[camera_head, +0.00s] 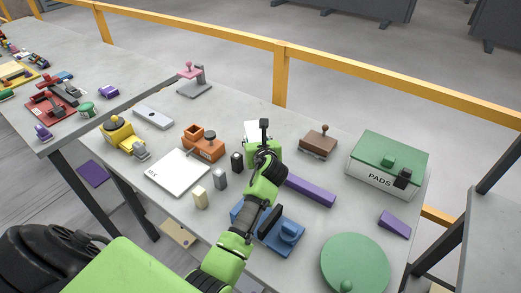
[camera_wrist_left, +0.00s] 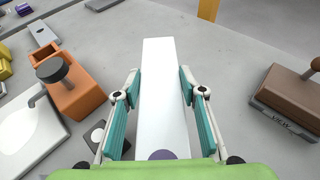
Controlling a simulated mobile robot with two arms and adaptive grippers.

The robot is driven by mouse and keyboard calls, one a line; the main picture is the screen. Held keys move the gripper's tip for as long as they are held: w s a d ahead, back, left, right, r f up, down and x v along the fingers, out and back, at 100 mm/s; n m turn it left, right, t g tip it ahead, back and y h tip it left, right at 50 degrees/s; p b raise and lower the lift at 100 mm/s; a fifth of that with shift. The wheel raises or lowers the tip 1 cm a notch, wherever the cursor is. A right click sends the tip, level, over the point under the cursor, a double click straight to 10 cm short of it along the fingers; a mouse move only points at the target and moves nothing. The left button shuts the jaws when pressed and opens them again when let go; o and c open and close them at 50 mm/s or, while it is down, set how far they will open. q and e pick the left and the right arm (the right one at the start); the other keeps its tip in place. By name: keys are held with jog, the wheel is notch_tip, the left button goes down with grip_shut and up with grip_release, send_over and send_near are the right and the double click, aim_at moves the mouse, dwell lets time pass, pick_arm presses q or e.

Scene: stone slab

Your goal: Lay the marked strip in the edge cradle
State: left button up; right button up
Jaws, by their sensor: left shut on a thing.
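A long white strip (camera_wrist_left: 162,70) runs between the teal-padded fingers of my left gripper (camera_wrist_left: 160,92) in the wrist view. A round purple mark shows at its near end. The strip also shows as a small white patch (camera_head: 251,128) in the head view, partly hidden by my left gripper (camera_head: 262,150). My left gripper is shut on the strip above the stone slab (camera_head: 225,118). I cannot tell which thing is the edge cradle. My right gripper is not in view.
An orange block holder (camera_head: 208,149) and a white pad (camera_head: 176,173) lie left of the gripper. A brown stamp (camera_head: 318,141), a purple bar (camera_head: 311,191) and a green-topped PADS box (camera_head: 383,170) lie right. A blue piece (camera_head: 287,236) and green disc (camera_head: 354,262) are nearer.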

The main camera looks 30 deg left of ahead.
pick_arm(q)
jog(key=shift+w+d+f, duration=0.4)
jog(key=shift+w+f, duration=0.35)
jog(key=shift+f, duration=0.1)
notch_tip(320, 180, down, 3)
jog(key=shift+w+d+f, duration=0.1)
jog(key=shift+f, duration=0.1)
jog(key=o, duration=1)
jog(key=shift+f, duration=0.2)
jog(key=o, duration=0.4)
jog(key=shift+o, duration=0.2)
jog(key=shift+r, duration=0.15)
